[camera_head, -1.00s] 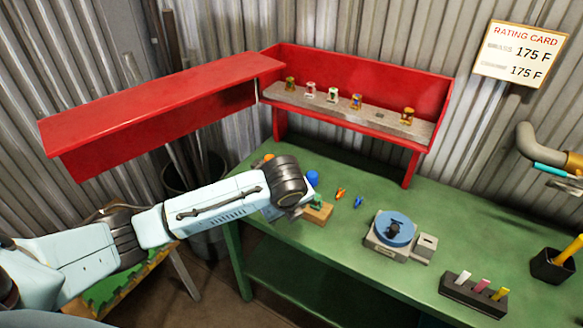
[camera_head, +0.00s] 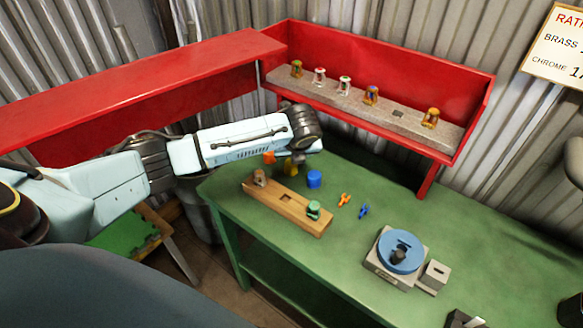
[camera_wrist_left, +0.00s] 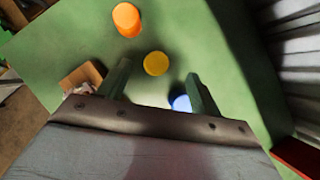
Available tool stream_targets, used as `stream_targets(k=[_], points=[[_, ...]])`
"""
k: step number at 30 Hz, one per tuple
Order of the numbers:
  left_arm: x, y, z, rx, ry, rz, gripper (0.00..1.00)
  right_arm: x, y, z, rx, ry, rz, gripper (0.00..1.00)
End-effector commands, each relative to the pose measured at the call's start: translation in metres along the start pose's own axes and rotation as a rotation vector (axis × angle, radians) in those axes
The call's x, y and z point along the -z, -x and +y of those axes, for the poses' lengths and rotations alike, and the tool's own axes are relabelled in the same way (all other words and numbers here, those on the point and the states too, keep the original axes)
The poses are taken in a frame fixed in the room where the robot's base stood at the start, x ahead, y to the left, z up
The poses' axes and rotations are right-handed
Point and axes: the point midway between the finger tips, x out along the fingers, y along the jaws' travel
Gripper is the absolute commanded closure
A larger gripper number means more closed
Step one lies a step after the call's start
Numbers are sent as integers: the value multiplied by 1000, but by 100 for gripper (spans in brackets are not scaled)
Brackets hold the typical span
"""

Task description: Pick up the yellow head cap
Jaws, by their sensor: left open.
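The yellow head cap (camera_wrist_left: 156,63) is a small round disc on the green bench in the left wrist view. In the head view the yellow cap (camera_head: 291,167) is partly hidden below my left wrist. My left gripper (camera_wrist_left: 157,70) is open above the bench, its two dark green fingers apart. The yellow cap shows between and slightly past the fingertips, with nothing held. In the head view the fingers are hard to make out. My right gripper is in neither view.
An orange cap (camera_head: 269,157) and a blue cap (camera_head: 314,179) stand close to the yellow one. A wooden block (camera_head: 284,203) with small fittings lies in front. The red shelf (camera_head: 460,95) rises behind. A blue-topped device (camera_head: 400,255) stands to the right.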

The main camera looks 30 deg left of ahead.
Motion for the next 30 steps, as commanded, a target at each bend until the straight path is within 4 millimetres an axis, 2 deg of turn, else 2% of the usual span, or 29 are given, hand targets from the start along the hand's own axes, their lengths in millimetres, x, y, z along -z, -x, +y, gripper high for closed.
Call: stream_targets(k=[5,9,15,24,30], points=[[1,-12,0,0,0,1,36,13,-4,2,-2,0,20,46],[6,-31,4,-2,0,2,36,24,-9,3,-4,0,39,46],[8,-57,4,0,1,0,36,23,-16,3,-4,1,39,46],[7,-61,5,1,-1,-1,36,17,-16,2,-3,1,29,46],[7,-61,5,1,-1,-1,60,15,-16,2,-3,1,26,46]])
